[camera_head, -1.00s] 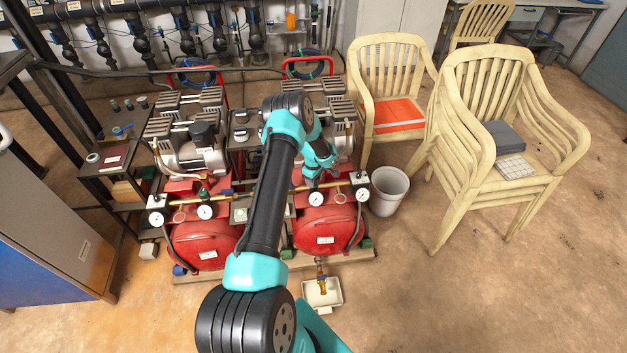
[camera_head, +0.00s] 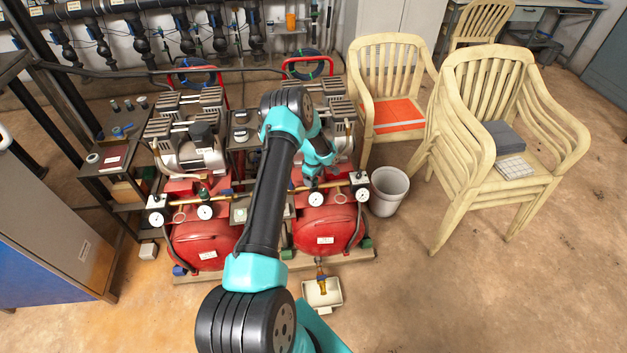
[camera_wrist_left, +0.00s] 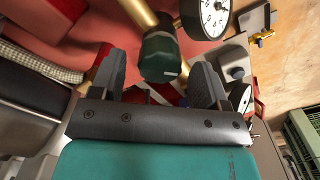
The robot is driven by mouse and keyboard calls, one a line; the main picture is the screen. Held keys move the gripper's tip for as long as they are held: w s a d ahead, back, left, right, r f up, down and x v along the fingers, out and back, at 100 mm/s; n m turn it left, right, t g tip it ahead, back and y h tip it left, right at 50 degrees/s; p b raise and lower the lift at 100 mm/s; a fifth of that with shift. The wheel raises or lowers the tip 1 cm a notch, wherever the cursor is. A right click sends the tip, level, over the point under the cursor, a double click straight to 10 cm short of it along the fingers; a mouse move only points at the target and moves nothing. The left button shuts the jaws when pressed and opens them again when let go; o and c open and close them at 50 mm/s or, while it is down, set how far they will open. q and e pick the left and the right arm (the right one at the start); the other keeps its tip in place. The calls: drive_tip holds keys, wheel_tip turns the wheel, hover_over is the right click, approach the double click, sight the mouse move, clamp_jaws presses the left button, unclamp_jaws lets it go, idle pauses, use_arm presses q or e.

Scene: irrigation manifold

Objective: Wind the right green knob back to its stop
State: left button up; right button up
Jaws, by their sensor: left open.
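The right green knob (camera_wrist_left: 160,57) is dark green and sits on a brass pipe in the left wrist view. My left gripper (camera_wrist_left: 159,75) is open, with one finger on each side of the knob. I cannot tell whether either finger touches it. In the head view my left gripper (camera_head: 314,181) is over the right red tank (camera_head: 327,228), and the right knob cannot be made out there. The left green knob (camera_head: 203,194) stands on the left brass pipe, away from the gripper. My right gripper is not in view.
Pressure gauges (camera_head: 317,199) flank the gripper on the brass pipe, and one gauge (camera_wrist_left: 207,15) is close beside the knob in the wrist view. A white bucket (camera_head: 388,192) and stacked chairs (camera_head: 490,130) stand to the right. The floor in front is mostly clear.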

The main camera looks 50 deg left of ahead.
use_arm(q)
wheel_tip(320, 180, up, 16)
idle(0.5)
drive_tip(key=shift+d, duration=0.1)
drive_tip(key=s+d+f+m+h, duration=0.1)
drive_tip(key=s+d+f+m, duration=0.15)
drive_tip(key=d, duration=0.65)
drive_tip(key=s+d+f+m+t+h, duration=0.1)
drive_tip(key=d+f+m, duration=0.25)
drive_tip(key=d, duration=0.45)
drive_tip(key=s+d+f+m+h, duration=0.15)
drive_tip(key=d+m, duration=0.25)
drive_tip(key=d, duration=0.5)
drive_tip(key=s+d+m, duration=0.8)
drive_tip(key=s+d, duration=0.6)
drive_tip(key=s, duration=0.1)
drive_tip(key=shift+s+d+f+m, duration=0.15)
drive_tip(key=shift+d+f+m, duration=0.05)
drive_tip(key=shift+d+m, duration=0.1)
